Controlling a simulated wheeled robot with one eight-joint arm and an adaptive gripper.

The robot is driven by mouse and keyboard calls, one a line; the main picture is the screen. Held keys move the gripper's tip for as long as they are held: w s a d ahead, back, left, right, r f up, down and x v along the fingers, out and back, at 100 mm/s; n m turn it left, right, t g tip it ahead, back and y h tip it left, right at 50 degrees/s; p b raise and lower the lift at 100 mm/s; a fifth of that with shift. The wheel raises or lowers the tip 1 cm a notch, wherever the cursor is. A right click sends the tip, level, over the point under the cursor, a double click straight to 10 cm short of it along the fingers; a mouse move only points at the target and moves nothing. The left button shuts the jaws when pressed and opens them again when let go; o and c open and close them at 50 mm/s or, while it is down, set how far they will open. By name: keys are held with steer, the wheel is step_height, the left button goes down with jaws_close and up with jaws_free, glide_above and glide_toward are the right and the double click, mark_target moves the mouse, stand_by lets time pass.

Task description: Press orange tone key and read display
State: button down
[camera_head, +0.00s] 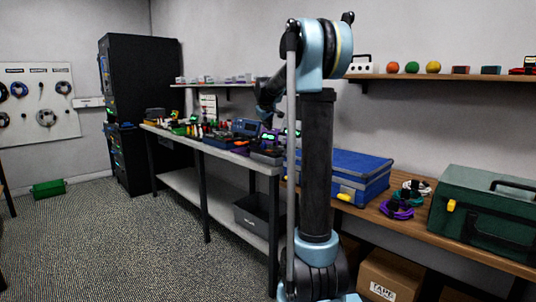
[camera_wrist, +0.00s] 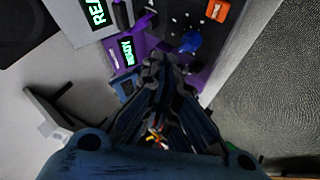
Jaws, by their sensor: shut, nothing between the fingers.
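In the wrist view, my gripper (camera_wrist: 165,66) is shut and empty, its fingertips close together over or in front of a purple device. The device carries a small lit display (camera_wrist: 127,52) with green text that looks like "READY". An orange key (camera_wrist: 218,10) sits at the top, on a dark panel, up and right of my fingertips and apart from them. A second green display (camera_wrist: 97,12) at upper left shows "REA", the rest cut off by the frame. In the head view, small green-lit displays (camera_head: 268,137) show on the bench; my arm hides part of that area.
A blue knob-like part (camera_wrist: 190,41) lies between my fingertips and the orange key. The grey bench (camera_head: 230,156) is crowded with devices. A blue case (camera_head: 355,168), cable coils (camera_head: 399,208) and a green toolbox (camera_head: 485,212) stand on the wooden bench. The carpet at left is mostly clear.

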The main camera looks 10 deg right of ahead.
steer(key=shift+f, duration=0.15)
steer(key=shift+f, duration=4.3)
steer(key=shift+f, duration=0.7)
steer(key=shift+r, duration=0.8)
steer(key=shift+r, duration=0.15)
steer(key=shift+r, duration=2.35)
steer(key=shift+s, duration=0.1)
